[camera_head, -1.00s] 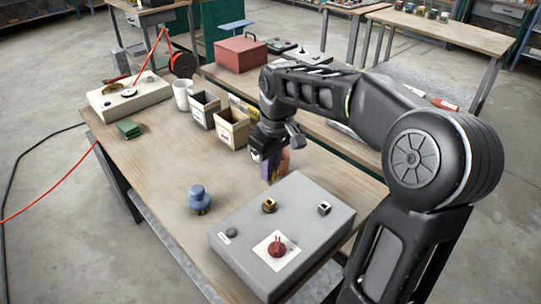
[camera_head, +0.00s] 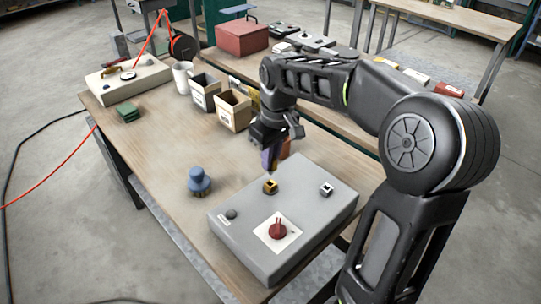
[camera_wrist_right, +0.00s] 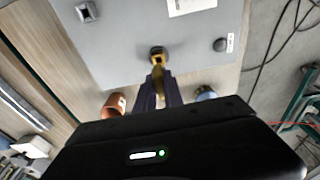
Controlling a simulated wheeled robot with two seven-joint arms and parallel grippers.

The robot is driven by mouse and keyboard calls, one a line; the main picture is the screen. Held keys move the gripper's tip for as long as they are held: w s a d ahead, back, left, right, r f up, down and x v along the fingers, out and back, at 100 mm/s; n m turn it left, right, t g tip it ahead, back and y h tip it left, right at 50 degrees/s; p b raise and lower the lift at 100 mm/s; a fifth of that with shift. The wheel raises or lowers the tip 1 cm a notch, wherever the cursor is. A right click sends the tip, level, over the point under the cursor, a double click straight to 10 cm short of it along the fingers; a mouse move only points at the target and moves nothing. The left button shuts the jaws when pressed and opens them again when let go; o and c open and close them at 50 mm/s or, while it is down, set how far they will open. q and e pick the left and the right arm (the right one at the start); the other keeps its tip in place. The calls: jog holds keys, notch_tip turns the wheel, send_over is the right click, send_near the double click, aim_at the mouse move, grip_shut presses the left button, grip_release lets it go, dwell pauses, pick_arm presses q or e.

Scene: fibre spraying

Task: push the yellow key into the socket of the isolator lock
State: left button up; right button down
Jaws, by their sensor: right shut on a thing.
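The grey box (camera_head: 235,250) bears a brass-coloured lock socket (camera_head: 270,187) on its top, near the far edge. The socket also shows in the wrist view (camera_wrist_right: 157,51). My right gripper (camera_head: 271,165) points down just above the socket. In the wrist view its dark fingers (camera_wrist_right: 159,92) are shut on the yellow key (camera_wrist_right: 158,76), which points at the socket. The key's tip is at or very close to the socket; I cannot tell whether it is inside. In the head view the key is mostly hidden by the fingers. My left gripper is not in view.
The box also carries a red switch (camera_head: 278,231) on a white plate, a dark button (camera_head: 231,214) and a second, silvery socket (camera_head: 326,189). A blue knob-shaped object (camera_head: 199,181) stands left of the box. An orange-brown object (camera_wrist_right: 115,104) stands close beside the gripper. Two bins (camera_head: 233,112) stand behind.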

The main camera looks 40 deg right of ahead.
aim_at(271, 174)
jog(key=shift+f+b, duration=0.6)
jog(key=shift+f, duration=0.55)
dwell(0.9)
jog(key=shift+f+b, duration=1.05)
jog(key=shift+f, duration=0.45)
jog(key=c, duration=1.4)
grip_release()
jog(key=shift+o, duration=0.2)
jog(key=shift+r, duration=0.15)
jog(key=r, duration=0.5)
jog(key=s+r, duration=0.1)
jog(key=r, duration=0.1)
jog(key=shift+r, duration=0.25)
